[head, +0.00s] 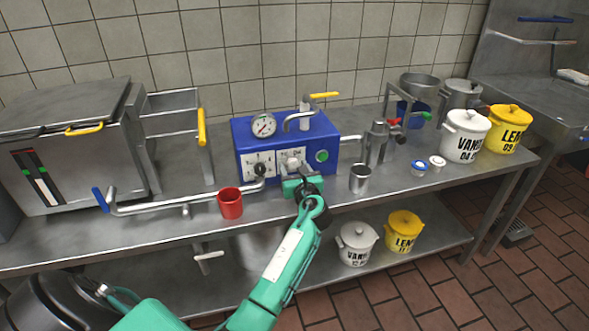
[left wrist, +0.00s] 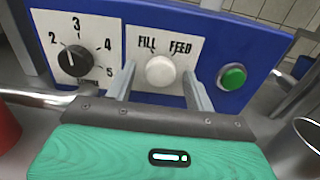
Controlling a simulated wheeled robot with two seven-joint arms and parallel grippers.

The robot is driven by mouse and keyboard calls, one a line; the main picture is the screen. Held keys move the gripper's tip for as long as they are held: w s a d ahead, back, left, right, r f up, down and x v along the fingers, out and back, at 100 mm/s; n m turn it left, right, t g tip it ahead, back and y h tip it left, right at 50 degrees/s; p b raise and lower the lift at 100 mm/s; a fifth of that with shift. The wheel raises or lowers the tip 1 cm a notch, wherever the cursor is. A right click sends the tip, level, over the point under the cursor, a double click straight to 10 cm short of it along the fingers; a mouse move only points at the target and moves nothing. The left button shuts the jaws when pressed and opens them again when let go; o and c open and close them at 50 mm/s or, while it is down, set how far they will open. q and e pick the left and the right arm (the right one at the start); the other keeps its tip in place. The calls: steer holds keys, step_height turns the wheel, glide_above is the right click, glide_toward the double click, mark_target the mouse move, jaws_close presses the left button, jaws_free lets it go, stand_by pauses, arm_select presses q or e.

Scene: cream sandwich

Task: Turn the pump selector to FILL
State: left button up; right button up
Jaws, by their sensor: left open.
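The pump selector is a round white knob (left wrist: 160,72) on a white plate marked FILL at upper left and FEED at upper right. It sits on the front of the blue pump box (head: 245,140). I cannot tell which label the knob points to. My left gripper (left wrist: 159,86) is open, with one finger on each side of the knob; whether they touch it is unclear. In the head view my left gripper (head: 293,174) is in front of the selector plate (head: 291,156) and partly covers it. My right gripper is not in view.
A black numbered dial (left wrist: 73,61) is left of the selector and a green button (left wrist: 232,77) is right. A red cup (head: 230,204) and a steel cup (head: 360,180) flank my wrist on the steel counter (head: 330,200). A pipe (head: 185,207) runs along the left.

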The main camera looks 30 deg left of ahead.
arm_select(q)
steer(key=c, duration=1)
